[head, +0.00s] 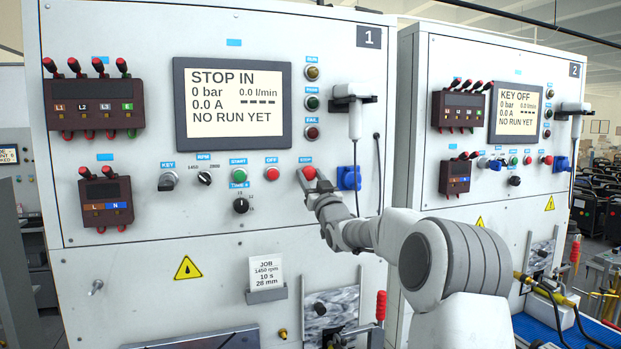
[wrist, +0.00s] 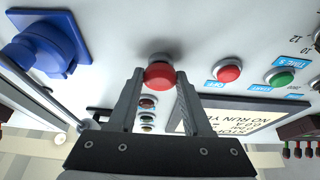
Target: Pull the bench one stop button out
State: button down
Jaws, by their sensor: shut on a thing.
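The bench one stop button (head: 309,173) is a red mushroom button under a STOP label on the panel marked 1. My gripper (head: 312,184) is at it, with the fingers against the panel front. In the wrist view the red stop button (wrist: 159,76) sits between the two fingertips of my gripper (wrist: 158,82), which are shut on its sides. The bench one screen (head: 235,103) reads STOP IN, 0 bar, 0.0 A and NO RUN YET. Part of the button is hidden by my fingers in the head view.
Left of the stop button are the red OFF button (head: 271,173), the green START button (head: 238,173) and a black time knob (head: 241,205). A blue socket (head: 348,178) is close on the right, with a hanging cable (head: 379,165). Bench two (head: 497,150) stands further right.

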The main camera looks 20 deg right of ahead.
jog(key=shift+s+f+b, duration=0.1)
jog(key=shift+f+b, duration=0.05)
jog(key=shift+b, duration=0.35)
jog(key=shift+s+f+b, duration=0.1)
jog(key=shift+b, duration=0.3)
jog(key=shift+s+b, duration=0.3)
jog(key=shift+b, duration=0.3)
jog(key=c, duration=0.8)
grip_release()
jog(key=o, duration=0.5)
jog(key=shift+s+r, duration=0.1)
jog(key=shift+r, duration=0.1)
jog(key=shift+c, duration=0.2)
jog(key=shift+s, duration=0.1)
